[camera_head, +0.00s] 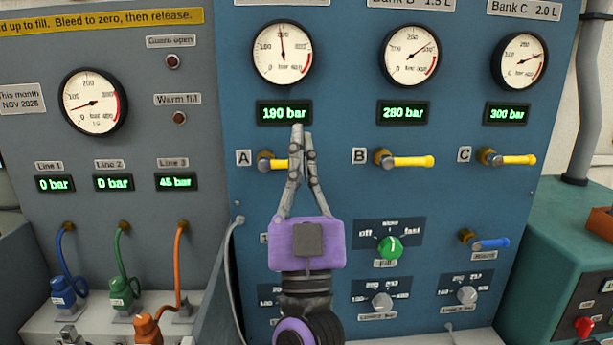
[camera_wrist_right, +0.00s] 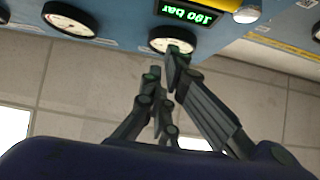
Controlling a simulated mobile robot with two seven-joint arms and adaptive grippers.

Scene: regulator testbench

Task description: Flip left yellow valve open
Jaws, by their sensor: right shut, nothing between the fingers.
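The left yellow valve (camera_head: 279,163), labelled A, is on the blue panel below the 190 bar display. Its brass body shows at the left, and its yellow handle points right and looks horizontal. My right gripper (camera_head: 301,130) is shut and empty, its fingers pointing up in front of the panel. The fingers hide the right end of the handle; I cannot tell whether they touch it. In the right wrist view the closed fingertips (camera_wrist_right: 176,62) show below an upside-down 190 bar display, and I cannot make out the valve there. My left gripper is not in view.
Yellow valves B (camera_head: 412,161) and C (camera_head: 518,160) stand to the right with horizontal handles. A green knob (camera_head: 390,247) and a blue valve (camera_head: 493,243) sit lower. Gauge A (camera_head: 283,53) is above. Coloured hoses (camera_head: 119,262) hang at the left.

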